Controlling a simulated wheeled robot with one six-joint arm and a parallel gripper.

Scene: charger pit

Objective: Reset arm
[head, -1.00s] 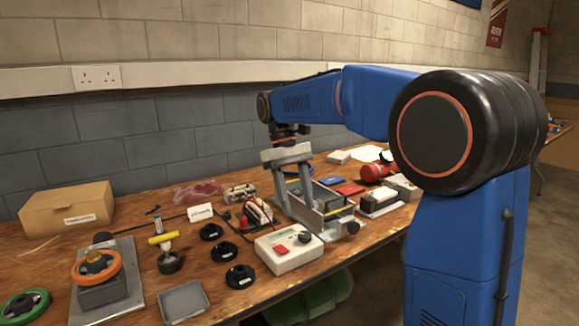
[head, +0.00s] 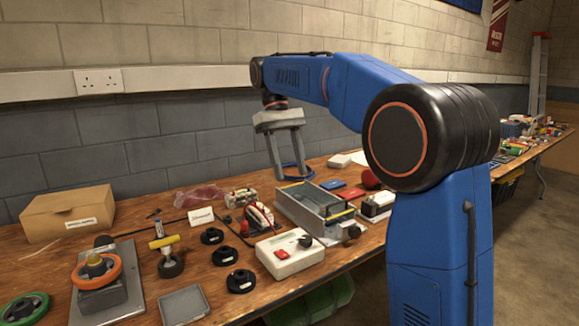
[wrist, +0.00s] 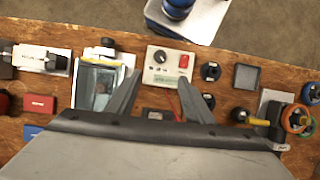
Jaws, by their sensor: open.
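My gripper (head: 287,163) is open and empty. In the head view it hangs fingers down above the workbench (head: 140,222), over the back end of the grey metal tray-like box (head: 318,208). The wrist view shows its two fingers (wrist: 160,98) spread apart with nothing between them. There the box (wrist: 97,85) lies below and left of the fingers, and the white control box with a red button (wrist: 168,66) lies between and beyond them. My blue arm rises from the right and reaches over the bench.
A cardboard box (head: 70,212), an orange handwheel fixture (head: 97,272), several black round knobs (head: 212,236) and a small grey tray (head: 184,304) stand left. Red and blue flat boxes (head: 350,192) lie right. A brick wall (head: 120,135) stands behind. The air around my gripper looks clear.

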